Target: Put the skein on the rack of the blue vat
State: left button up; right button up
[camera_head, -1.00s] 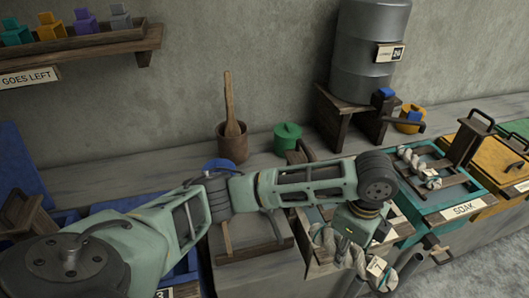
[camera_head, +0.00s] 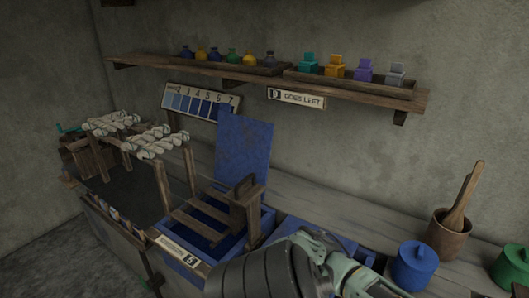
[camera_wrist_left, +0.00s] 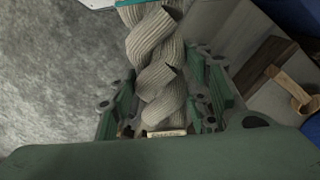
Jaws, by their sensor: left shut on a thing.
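The skein (camera_wrist_left: 156,42), twisted and grey-beige, hangs between the fingers of my left gripper (camera_wrist_left: 165,95) in the left wrist view. The gripper is shut on it, and a small pale tag shows at the skein's near end. The blue vat (camera_head: 232,250) stands left of centre in the head view, its blue lid raised behind it. Its wooden rack (camera_head: 200,222) of slats with an upright handle block lies across the opening and looks empty. My right gripper is not in view.
Several pale skeins (camera_head: 150,140) lie on a wooden stand left of the vat. A shelf (camera_head: 300,84) with bottles and blocks runs along the wall. A blue jar (camera_head: 414,264) and a wooden mortar (camera_head: 449,236) stand at right.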

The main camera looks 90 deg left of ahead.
aim_at(201, 204)
jog(key=k+j+u, duration=0.1)
jog(key=k+j, duration=2.45)
